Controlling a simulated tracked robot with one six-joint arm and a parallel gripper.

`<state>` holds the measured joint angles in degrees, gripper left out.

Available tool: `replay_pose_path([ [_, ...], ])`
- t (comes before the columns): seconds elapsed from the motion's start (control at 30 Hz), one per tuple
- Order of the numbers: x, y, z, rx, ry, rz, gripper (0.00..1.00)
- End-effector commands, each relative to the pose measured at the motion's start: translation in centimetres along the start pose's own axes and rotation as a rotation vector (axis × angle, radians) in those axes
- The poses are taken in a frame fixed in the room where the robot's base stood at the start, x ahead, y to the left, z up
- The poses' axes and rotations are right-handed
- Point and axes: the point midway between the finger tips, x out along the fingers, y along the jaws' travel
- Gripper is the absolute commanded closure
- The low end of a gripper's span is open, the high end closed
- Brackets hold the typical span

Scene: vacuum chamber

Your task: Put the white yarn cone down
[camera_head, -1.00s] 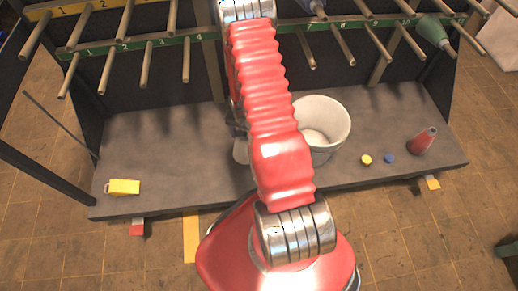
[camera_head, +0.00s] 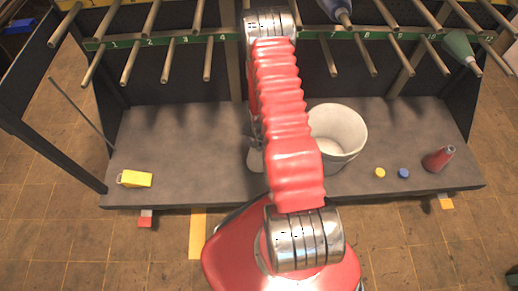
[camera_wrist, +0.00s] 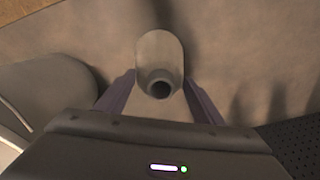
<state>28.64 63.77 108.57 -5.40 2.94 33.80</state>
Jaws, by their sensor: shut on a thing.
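The white yarn cone (camera_wrist: 160,52) sits between the two fingers of my gripper (camera_wrist: 159,82) in the wrist view, its dark-holed narrow end towards the camera. My gripper is shut on it. In the head view, a pale part of the cone (camera_head: 256,160) shows beside my red arm, low over the grey bench top (camera_head: 210,165). My arm hides most of the gripper there. I cannot tell whether the cone's base touches the bench.
A white bucket (camera_head: 349,128) stands just right of the cone. Pegs on numbered green rails (camera_head: 180,40) overhang the back.

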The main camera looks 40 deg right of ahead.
Motion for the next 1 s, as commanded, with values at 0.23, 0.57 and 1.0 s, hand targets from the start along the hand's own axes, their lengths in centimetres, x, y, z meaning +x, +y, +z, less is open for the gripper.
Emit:
replay_pose_path([
  [0.23,2.7,0.1,0.2,0.0,0.0,0.0,0.77],
  [0.57,3.2,0.2,0.2,0.003,0.001,-0.001,0.77],
  [1.0,3.4,0.2,0.2,0.002,0.0,0.0,0.19],
])
